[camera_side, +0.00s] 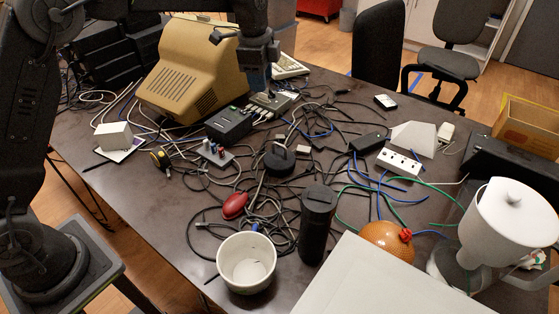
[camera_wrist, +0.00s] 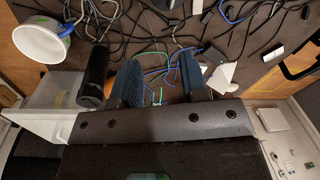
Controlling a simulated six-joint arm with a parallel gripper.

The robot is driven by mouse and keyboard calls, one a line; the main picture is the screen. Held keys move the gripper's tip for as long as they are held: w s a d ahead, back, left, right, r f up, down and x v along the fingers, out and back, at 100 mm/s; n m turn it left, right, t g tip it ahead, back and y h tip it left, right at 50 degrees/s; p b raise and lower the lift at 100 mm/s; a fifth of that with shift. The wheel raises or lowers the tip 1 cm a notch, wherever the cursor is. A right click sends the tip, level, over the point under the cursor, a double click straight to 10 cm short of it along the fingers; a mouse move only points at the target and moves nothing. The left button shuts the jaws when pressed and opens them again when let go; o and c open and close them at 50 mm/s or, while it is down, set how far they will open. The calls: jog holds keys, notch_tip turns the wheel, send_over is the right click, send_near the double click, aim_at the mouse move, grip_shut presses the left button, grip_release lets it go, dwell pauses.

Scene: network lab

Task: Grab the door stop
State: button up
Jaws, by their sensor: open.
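A pale wedge-shaped block (camera_side: 415,138) that looks like the door stop lies on the right half of the table, behind the white power strip (camera_side: 398,162). A pale wedge shape also shows in the wrist view (camera_wrist: 222,77), right of my fingers. Another pale block (camera_side: 113,136) sits at the table's left side; I cannot tell for sure which is the door stop. My gripper (camera_side: 258,76) is above the table near the beige monitor, clear of both blocks. In the wrist view its two blue-grey fingers (camera_wrist: 160,72) are apart with nothing held between them.
Tangled cables cover the middle of the table. A white tub (camera_side: 246,262), a black cylinder (camera_side: 317,224), an orange ball-like object (camera_side: 387,241) and a white jug (camera_side: 507,222) stand near the front. The beige monitor (camera_side: 195,70) stands at the back left.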

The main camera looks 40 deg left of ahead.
jog(key=w+d+f+m+g, duration=0.1)
jog(key=w+f+m, duration=0.4)
jog(key=f, duration=0.5)
jog(key=n, duration=0.1)
send_over(279, 145)
jog(key=f, duration=0.8)
jog(key=shift+w+f, duration=0.1)
jog(key=shift+w, duration=0.1)
jog(key=shift+f, duration=3.1)
grip_shut()
jog(key=shift+r, duration=0.2)
